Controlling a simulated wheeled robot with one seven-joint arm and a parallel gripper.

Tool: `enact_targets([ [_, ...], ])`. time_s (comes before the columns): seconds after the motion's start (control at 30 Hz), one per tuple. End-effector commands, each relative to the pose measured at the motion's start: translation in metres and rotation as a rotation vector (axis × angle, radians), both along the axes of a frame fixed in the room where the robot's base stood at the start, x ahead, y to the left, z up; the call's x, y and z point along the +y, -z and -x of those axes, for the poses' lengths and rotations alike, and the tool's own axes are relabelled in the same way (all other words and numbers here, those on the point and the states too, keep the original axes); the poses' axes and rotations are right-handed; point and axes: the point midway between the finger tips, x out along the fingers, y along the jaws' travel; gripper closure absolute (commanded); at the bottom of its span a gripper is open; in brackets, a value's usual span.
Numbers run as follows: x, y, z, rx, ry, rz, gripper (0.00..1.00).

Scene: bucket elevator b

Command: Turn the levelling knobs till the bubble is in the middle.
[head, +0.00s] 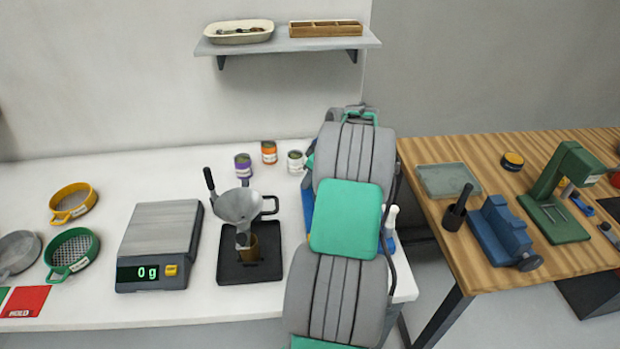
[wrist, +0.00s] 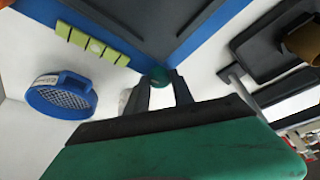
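In the wrist view a blue device (wrist: 206,50) with a dark grey top lies beyond my fingers. I cannot tell if that patch is the bubble. A small teal knob (wrist: 158,74) sits at the device's near corner. My gripper (wrist: 161,80) has its two grey fingers on either side of this knob. I cannot tell whether they press on it. In the head view my arm hides the gripper and most of the device; only blue edges show.
A blue sieve (wrist: 60,96) lies left of my gripper in the wrist view. In the head view a scale (head: 160,247) reading 0 g and a funnel stand (head: 249,265) are left of my arm. Several small cans stand behind. A wooden table (head: 470,290) is at right.

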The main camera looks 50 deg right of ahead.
Motion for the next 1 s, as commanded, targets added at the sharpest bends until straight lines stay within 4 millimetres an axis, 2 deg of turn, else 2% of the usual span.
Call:
enact_targets([
  [0.07, -0.0001, -0.0002, 0.0001, 0.0, 0.0, 0.0, 0.8],
  [0.3, -0.0001, -0.0002, 0.0, 0.0, 0.0, 0.0, 1.0],
  [0.53, 0.0, 0.0006, -0.0001, 0.0, 0.01, 0.001, 1.0],
  [0.73, 0.0013, 0.0013, -0.0002, -0.001, 0.132, 0.001, 1.0],
  [0.93, 0.0009, -0.0005, 0.0, 0.0, 0.133, 0.0, 1.0],
  [0.97, 0.0009, -0.0005, 0.0, 0.0, 0.133, 0.0, 0.71],
  [1.0, 0.0009, -0.0005, 0.0001, 0.0, 0.133, 0.0, 0.67],
])
